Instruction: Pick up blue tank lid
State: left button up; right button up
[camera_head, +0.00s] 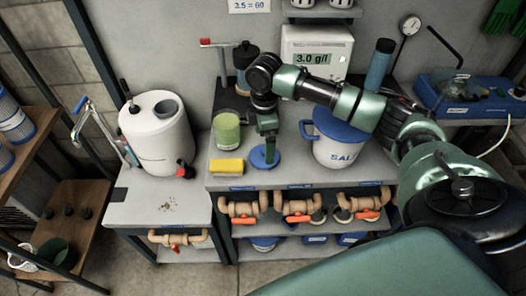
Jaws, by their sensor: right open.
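A round blue lid (258,162) lies flat on the grey bench, right of the yellow sponge. The right gripper is open. The white tank (158,143) stands on the lower bench at the left, with a grey round opening (168,107) on top. My left gripper is not in view.
A yellow sponge (227,166) and a green jar (227,130) stand left of the lid. A white meter (313,57) is behind. Pipes with orange valves (299,218) run below the bench edge.

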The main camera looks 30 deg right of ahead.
aim_at(263, 149)
notch_tip(263, 149, down, 4)
jog(key=shift+w+a+r+p, duration=0.1)
jog(key=shift+w+a+p, duration=0.05)
jog(key=shift+p, duration=0.5)
jog(key=shift+f, duration=0.65)
jog(key=c, duration=0.9)
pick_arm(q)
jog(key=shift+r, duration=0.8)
pick_arm(e)
jog(key=shift+r, duration=0.1)
jog(key=c, duration=0.4)
